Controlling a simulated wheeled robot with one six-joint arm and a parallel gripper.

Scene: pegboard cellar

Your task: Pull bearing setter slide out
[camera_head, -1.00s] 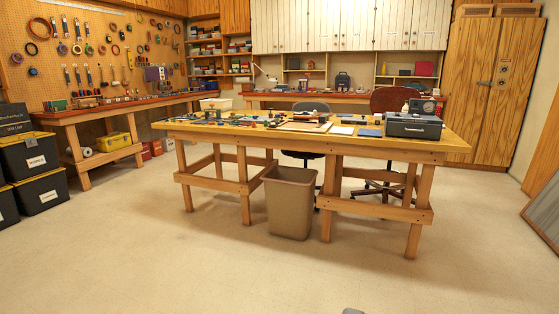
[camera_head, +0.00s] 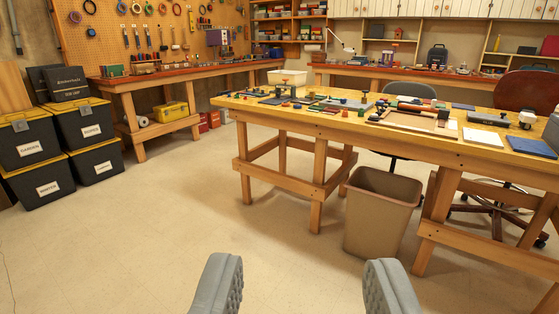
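My gripper (camera_head: 303,287) is at the bottom of the view. Its two grey ridged fingers stand wide apart with only floor between them, so it is open and empty. I cannot make out a bearing setter or its slide for sure. Small tools and parts lie on the yellow-topped wooden table (camera_head: 262,109), too small to identify. Among them is a flat grey metal piece (camera_head: 345,103) with a dark upright knob. The gripper is well short of the table and apart from everything.
A tan waste bin (camera_head: 378,225) stands against the table's front. Stacked black bins (camera_head: 42,180) with yellow lids stand at the left. A wooden bench (camera_head: 122,85) runs below the pegboard (camera_head: 110,30). The floor between me and the table is clear.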

